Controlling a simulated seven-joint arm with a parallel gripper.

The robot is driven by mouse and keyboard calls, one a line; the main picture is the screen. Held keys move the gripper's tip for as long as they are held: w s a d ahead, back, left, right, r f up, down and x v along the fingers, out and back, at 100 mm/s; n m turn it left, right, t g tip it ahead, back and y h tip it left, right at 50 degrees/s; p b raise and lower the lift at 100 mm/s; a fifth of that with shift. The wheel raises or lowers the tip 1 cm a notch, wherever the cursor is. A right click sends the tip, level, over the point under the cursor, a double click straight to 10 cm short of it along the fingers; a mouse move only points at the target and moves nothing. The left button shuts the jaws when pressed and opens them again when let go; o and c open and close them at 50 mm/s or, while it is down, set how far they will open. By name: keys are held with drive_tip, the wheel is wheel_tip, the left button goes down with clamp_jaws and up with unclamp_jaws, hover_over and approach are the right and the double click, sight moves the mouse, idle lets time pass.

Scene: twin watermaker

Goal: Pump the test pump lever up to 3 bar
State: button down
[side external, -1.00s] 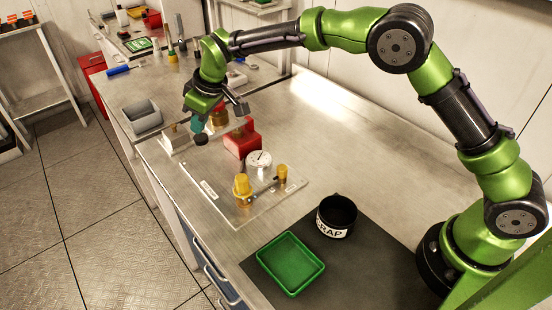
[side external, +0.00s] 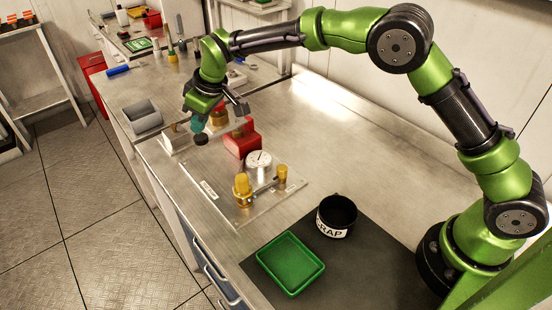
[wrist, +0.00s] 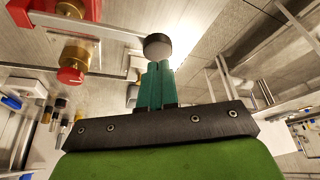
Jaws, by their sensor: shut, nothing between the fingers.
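The test pump has a red body (side external: 242,138) on the bench, with a dial gauge (side external: 259,160) in front of it. The gauge's reading is too small to tell. In the wrist view the grey lever bar (wrist: 98,30) runs out to a round black knob (wrist: 158,46). The knob (side external: 201,139) also shows below my gripper in the side view. My gripper (wrist: 157,66) is shut with its teal fingers together and nothing between them. Its tips are right at the knob; I cannot tell whether they touch it.
A clear plate (side external: 215,196) carries brass fittings (side external: 242,186) in front of the gauge. A grey bin (side external: 141,116) stands left of the pump. A green tray (side external: 290,264) and a black scrap pot (side external: 336,215) rest on a dark mat. The bench at right is clear.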

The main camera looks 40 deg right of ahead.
sight(203, 137)
drive_tip(key=shift+f, duration=0.1)
idle(1.9)
idle(0.3)
drive_tip(key=shift+f, duration=2.3)
drive_tip(key=shift+r, duration=2.4)
drive_tip(key=shift+r, duration=0.1)
wheel_tip(203, 137, up, 6)
drive_tip(key=shift+f, duration=0.1)
